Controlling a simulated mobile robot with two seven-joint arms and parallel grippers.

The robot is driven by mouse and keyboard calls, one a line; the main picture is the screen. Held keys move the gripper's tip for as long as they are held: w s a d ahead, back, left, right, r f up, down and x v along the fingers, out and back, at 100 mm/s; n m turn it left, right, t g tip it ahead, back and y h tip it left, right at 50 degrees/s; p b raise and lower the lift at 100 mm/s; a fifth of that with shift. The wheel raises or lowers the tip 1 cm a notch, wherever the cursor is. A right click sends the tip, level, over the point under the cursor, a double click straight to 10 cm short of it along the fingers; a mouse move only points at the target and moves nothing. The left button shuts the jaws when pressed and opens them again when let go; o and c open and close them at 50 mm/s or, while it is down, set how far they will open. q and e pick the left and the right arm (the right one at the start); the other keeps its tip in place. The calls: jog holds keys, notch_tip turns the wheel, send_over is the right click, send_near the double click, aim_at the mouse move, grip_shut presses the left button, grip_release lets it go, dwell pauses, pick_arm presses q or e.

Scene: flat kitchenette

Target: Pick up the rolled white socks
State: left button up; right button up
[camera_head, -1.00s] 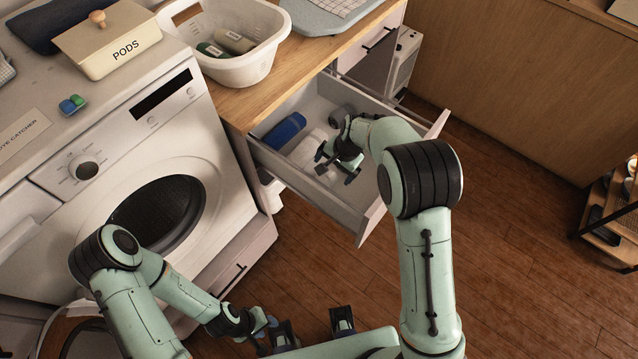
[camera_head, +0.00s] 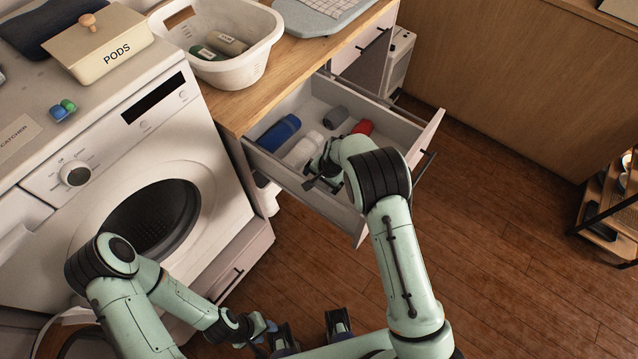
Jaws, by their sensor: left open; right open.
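The rolled white socks (camera_head: 303,149) lie in the open drawer (camera_head: 420,139), between a blue roll and a grey roll. My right gripper (camera_head: 316,178) is over the near part of the drawer, at the near end of the white socks. It is open, and its hand and wrist hide part of the drawer floor. I cannot tell whether its fingers touch the socks. My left gripper (camera_head: 310,335) is low at the bottom of the view, away from the drawer, open and empty.
A blue roll (camera_head: 279,132), a grey roll (camera_head: 336,117) and a red roll (camera_head: 362,128) share the drawer. Above are a wooden counter (camera_head: 235,109) and white basket (camera_head: 245,66). A washing machine (camera_head: 150,150) stands left.

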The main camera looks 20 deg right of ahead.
jog(key=c, duration=1.1)
jog(key=shift+r, duration=0.1)
pick_arm(q)
jog(key=shift+w+r+p, duration=0.35)
jog(key=shift+r+p, duration=0.2)
jog(key=shift+r, duration=0.1)
jog(key=shift+w+r+p, duration=0.3)
jog(key=shift+r+p, duration=0.2)
jog(key=shift+r, duration=0.1)
pick_arm(e)
notch_tip(320, 180, up, 20)
